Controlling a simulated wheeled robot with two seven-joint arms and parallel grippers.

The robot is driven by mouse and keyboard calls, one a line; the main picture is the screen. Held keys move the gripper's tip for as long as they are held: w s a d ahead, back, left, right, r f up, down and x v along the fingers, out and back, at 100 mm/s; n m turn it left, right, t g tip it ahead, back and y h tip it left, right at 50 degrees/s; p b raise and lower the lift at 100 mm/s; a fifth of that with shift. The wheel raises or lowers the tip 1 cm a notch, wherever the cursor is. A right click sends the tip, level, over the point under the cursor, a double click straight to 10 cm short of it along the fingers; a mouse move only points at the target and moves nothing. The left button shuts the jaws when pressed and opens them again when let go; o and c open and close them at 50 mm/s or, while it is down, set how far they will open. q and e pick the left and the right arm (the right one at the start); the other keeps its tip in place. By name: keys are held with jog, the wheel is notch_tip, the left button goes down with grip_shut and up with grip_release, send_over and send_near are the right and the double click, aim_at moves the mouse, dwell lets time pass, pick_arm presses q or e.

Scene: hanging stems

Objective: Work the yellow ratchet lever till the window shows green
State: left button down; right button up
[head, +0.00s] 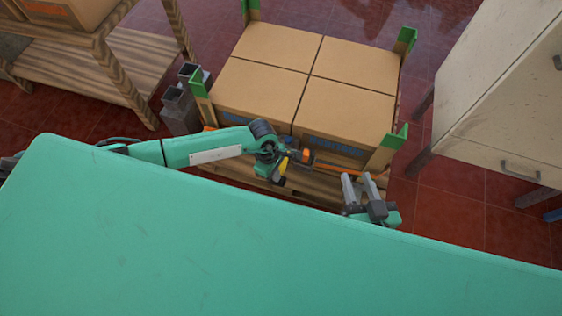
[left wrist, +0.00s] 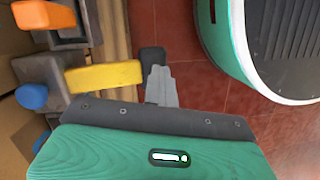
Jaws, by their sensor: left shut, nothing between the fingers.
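The yellow lever (head: 283,168) shows as a small yellow piece beside my left gripper (head: 276,176), in front of the boxes. In the left wrist view the yellow lever (left wrist: 103,76) is a bar reaching right from a grey housing (left wrist: 42,78). My left gripper (left wrist: 157,82) is shut and empty, its tips just right of the lever's free end; I cannot tell whether they touch. An orange part (left wrist: 45,14) and a blue knob (left wrist: 31,96) sit by the housing. I cannot make out the window or its colour. My right gripper (head: 362,184) is open and empty, right of the lever.
Cardboard boxes (head: 265,85) stand on a pallet with green corner posts (head: 406,38), an orange strap (head: 338,168) along their front. A wooden shelf (head: 125,70) stands left, a pale cabinet (head: 505,95) right. Red tiled floor (head: 455,205) is clear between pallet and cabinet.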

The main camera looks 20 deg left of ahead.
pick_arm(q)
jog(key=shift+s+r, duration=0.15)
jog(key=shift+s, duration=0.1)
jog(key=shift+s+r+p, duration=0.1)
jog(key=shift+r+p, duration=0.4)
jog(key=shift+r, duration=0.25)
jog(key=shift+f, duration=0.1)
jog(key=f+b, duration=0.3)
jog(key=shift+w, duration=0.35)
